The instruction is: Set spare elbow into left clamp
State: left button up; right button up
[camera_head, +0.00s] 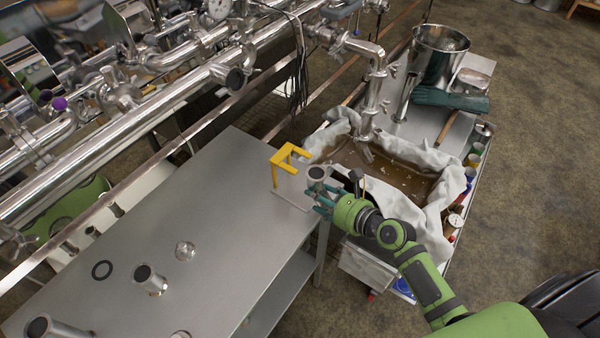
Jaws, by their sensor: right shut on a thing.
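My right gripper (323,200) has dark teal fingers and is shut on a short shiny metal pipe fitting (317,174), whose round open end faces up. The fitting looks like the spare elbow, but its lower part is hidden by the fingers. It is at the far right corner of the steel table, just right of a yellow bracket (288,158) on a flat plate. I cannot tell whether the fitting touches the table. I cannot tell which part is the left clamp. My left gripper does not show.
The steel table (215,210) holds a black ring (102,269), a small round metal piece (185,250) and pipe fittings (150,280). Shiny pipework (150,125) runs behind it. A cloth-lined basin (400,170) of brown liquid stands at right. The table's middle is clear.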

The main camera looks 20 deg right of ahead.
aim_at(312, 190)
jog(key=w, duration=0.1)
jog(key=w+a, duration=0.1)
jog(key=w, duration=0.1)
jog(key=shift+a, duration=0.25)
jog(key=w, duration=0.1)
jog(key=w+a+p, duration=0.1)
jog(key=w+p, duration=0.1)
jog(key=shift+w+a+r, duration=0.3)
jog(key=shift+w+a, duration=0.05)
jog(key=shift+w+a+f, duration=0.1)
jog(key=shift+f, duration=0.2)
jog(key=o, duration=1.3)
jog(key=shift+f, duration=0.1)
